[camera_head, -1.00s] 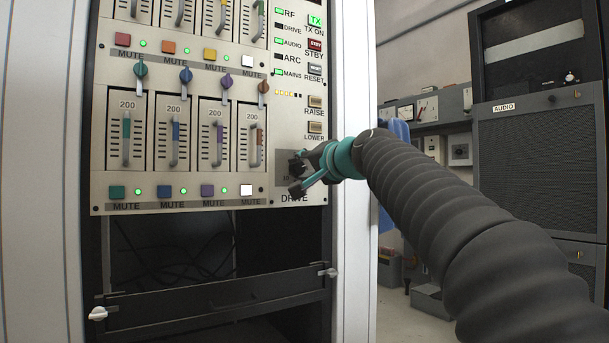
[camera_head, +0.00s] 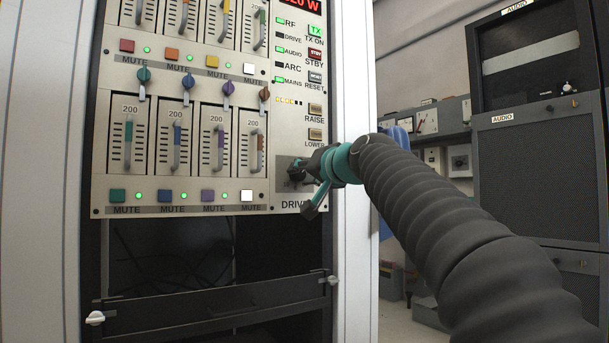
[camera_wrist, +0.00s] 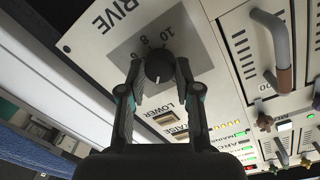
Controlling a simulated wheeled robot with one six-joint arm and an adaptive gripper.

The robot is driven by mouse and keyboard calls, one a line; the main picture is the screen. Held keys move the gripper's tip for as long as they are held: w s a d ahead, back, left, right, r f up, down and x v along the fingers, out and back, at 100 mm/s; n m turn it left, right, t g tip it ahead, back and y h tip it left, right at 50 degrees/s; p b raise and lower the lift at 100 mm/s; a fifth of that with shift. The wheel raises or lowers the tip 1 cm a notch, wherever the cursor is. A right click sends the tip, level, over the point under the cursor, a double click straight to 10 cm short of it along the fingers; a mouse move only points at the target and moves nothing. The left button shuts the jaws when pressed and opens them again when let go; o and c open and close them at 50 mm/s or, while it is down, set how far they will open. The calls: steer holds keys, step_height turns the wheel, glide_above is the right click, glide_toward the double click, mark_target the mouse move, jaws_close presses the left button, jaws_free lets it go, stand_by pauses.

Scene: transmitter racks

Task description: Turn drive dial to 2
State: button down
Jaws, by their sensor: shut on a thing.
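The drive dial (camera_wrist: 158,66) is a round black knob on a grey square plate, with the numbers 10 and 8 readable beside it in the wrist view. A small light mark shows on the knob, but I cannot tell which number it points to. My gripper (camera_wrist: 158,70) has one dark finger on each side of the knob and is shut on it. In the head view my gripper (camera_head: 304,188) is at the panel's lower right corner, just above the DRIVE label, and hides most of the dial. One finger sticks out low and away from the panel.
Above the dial are the LOWER button (camera_head: 315,134) and the RAISE button (camera_head: 315,108). Fader sliders and mute buttons fill the panel to the left. A white cabinet post (camera_head: 352,80) stands close on the right. An open dark bay (camera_head: 170,250) lies below.

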steer(key=c, duration=0.8)
jaws_free()
steer(key=shift+s, duration=0.1)
steer(key=v, duration=1.1)
steer(key=shift+s+d, duration=0.25)
steer(key=shift+s, duration=0.05)
